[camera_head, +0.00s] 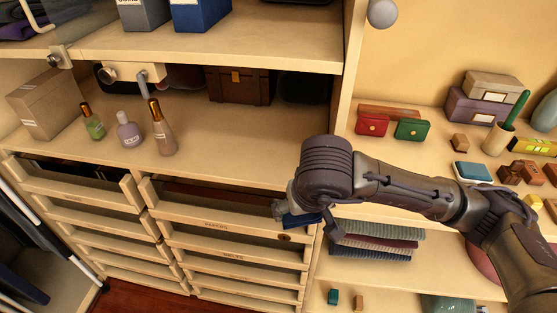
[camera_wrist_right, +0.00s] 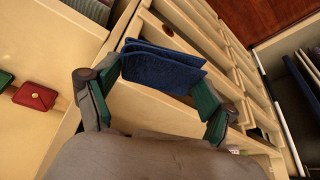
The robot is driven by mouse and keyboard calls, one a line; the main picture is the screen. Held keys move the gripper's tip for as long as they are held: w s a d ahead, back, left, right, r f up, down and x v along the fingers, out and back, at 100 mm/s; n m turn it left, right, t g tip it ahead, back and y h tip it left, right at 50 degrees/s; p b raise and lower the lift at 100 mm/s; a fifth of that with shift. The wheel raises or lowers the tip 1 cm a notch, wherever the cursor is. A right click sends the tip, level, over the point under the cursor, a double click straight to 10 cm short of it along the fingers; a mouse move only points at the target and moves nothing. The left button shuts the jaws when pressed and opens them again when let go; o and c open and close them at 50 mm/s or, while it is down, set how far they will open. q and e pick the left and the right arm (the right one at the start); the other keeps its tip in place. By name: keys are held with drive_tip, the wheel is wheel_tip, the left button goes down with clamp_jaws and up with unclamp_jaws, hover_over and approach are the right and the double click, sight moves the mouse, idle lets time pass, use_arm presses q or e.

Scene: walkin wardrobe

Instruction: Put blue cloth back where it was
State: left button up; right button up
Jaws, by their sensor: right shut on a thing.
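A folded dark blue cloth (camera_wrist_right: 163,68) is between the green-padded fingers of my right gripper (camera_wrist_right: 157,86) in the wrist view. In the head view the cloth (camera_head: 301,220) shows as a small blue patch under my right gripper (camera_head: 307,210). The gripper and cloth are in front of the right end of the drawer column, left of the lower right shelf. A stack of folded cloths (camera_head: 374,239), grey-green, maroon and dark blue, lies on that shelf, partly behind my arm. My left gripper is not in view.
The slightly open papers drawer (camera_head: 220,207) is left of the gripper. A vertical divider (camera_head: 349,82) separates it from the right shelves. Bottles (camera_head: 129,130) stand on the left shelf; red (camera_head: 371,124) and green pouches (camera_head: 411,129) lie on the right shelf.

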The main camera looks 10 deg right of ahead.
sight(279, 163)
drive_tip(key=shift+w+a+r, duration=0.15)
drive_tip(key=shift+w+a, duration=0.15)
drive_tip(key=w+p, duration=0.1)
drive_tip(key=w, duration=0.3)
drive_tip(key=w+p, duration=0.2)
drive_tip(key=w, duration=0.2)
drive_tip(key=w+p, duration=0.2)
drive_tip(key=w, duration=0.2)
drive_tip(key=shift+w+a, duration=0.35)
drive_tip(key=shift+a, duration=0.05)
drive_tip(key=shift+w, duration=0.45)
drive_tip(key=w+p, duration=0.1)
drive_tip(key=w, duration=0.2)
drive_tip(key=shift+w+a+p, duration=0.1)
drive_tip(key=shift+w+p, duration=0.05)
drive_tip(key=shift+p, duration=0.15)
drive_tip(key=shift+f+p, duration=0.3)
drive_tip(key=shift+f, duration=0.5)
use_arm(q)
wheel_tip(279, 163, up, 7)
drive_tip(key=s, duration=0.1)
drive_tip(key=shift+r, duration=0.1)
